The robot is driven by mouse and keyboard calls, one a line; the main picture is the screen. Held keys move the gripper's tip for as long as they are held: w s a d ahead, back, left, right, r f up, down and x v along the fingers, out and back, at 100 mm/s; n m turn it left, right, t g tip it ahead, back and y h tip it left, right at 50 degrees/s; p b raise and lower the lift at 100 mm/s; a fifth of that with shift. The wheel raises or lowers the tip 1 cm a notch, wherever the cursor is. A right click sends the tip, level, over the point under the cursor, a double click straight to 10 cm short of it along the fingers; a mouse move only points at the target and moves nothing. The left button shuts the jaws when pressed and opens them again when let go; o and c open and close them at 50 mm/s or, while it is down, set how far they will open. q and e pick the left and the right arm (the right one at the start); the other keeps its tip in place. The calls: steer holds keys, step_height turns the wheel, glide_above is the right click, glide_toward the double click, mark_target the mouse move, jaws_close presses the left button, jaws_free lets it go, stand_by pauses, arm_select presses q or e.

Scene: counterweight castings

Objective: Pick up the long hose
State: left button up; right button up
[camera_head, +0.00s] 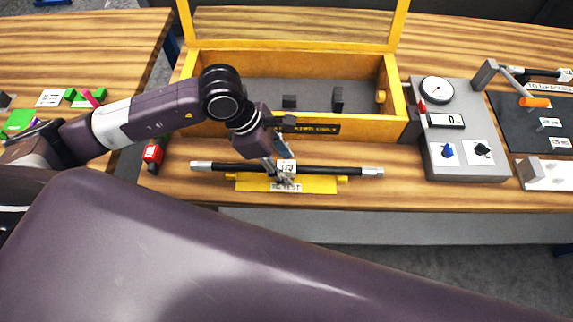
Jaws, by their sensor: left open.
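The long hose (330,170) is a black tube with silver end fittings. It lies left to right along a yellow holder (318,186) near the front edge of the wooden table. A white tag (286,166) shows at its middle. My left gripper (282,179) is open and reaches down at the middle of the hose, pointing at it from above. The fingers are small here and partly cover the hose and holder; I cannot tell whether they touch the hose. My right gripper is not in view.
A yellow-framed wooden box (366,127) with an open lid stands just behind the hose. A grey gauge panel (464,162) is to the right, beside a dark mat (512,118) with tools. A small red object (153,153) lies to the left.

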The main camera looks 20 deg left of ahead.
arm_select(q)
steer(key=c, duration=1.1)
steer(key=shift+r, duration=0.1)
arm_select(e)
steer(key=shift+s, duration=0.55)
arm_select(q)
steer(key=shift+w+r, duration=0.1)
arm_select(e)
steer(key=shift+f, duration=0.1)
